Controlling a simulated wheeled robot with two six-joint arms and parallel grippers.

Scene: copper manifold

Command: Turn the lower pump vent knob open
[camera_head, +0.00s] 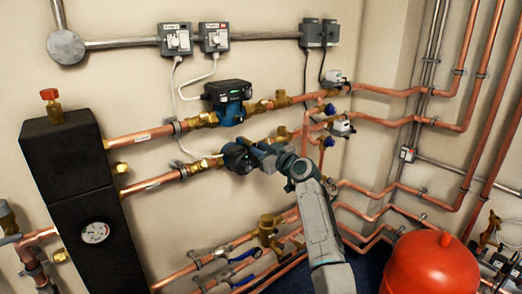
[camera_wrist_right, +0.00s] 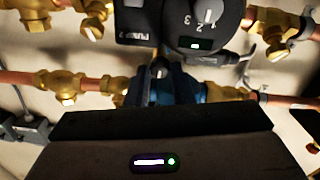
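The lower pump (camera_head: 231,158) sits in the lower copper line in the head view, its round dark face partly covered by my right gripper (camera_head: 258,152). The gripper is at the right side of this face; contact and finger opening cannot be told. The right wrist view shows, close up, a dark round dial (camera_wrist_right: 205,18) with numbers, a pale pointer and a green display. My left gripper is not in view.
The upper pump (camera_head: 229,105) is just above my right gripper. In the wrist view a dark box (camera_wrist_right: 160,155) with a green light fills the bottom. A black insulated block (camera_head: 75,185) stands left, a red tank (camera_head: 430,265) lower right. Copper pipes run all around.

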